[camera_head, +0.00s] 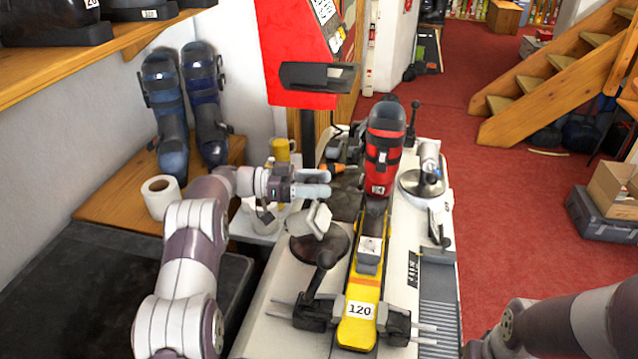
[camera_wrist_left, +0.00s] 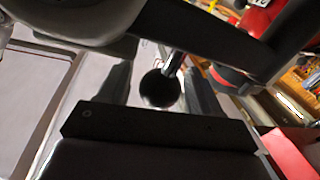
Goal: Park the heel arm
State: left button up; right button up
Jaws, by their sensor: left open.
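My left gripper (camera_head: 312,183) is open above the left side of the bench, left of the red boot (camera_head: 384,150). In the left wrist view a black ball knob (camera_wrist_left: 160,88) on a short metal rod shows between the open fingers (camera_wrist_left: 155,85); I cannot tell whether they touch it. Below the gripper, a pale pad (camera_head: 318,219) and a thick black arm (camera_head: 321,264) stand by a round dark base (camera_head: 335,243). I cannot tell for sure which part is the heel arm. My right gripper is out of view.
A round plate with a metal cylinder (camera_head: 430,158) is on the right of the bench (camera_head: 264,327). A red machine (camera_head: 300,50) rises behind.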

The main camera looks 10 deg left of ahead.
pick_arm(q)
jog(key=s+a+b, duration=0.2)
jog(key=a, duration=1)
jog(key=shift+s+b, duration=0.15)
jog(key=shift+b, duration=0.25)
jog(key=shift+a, duration=0.1)
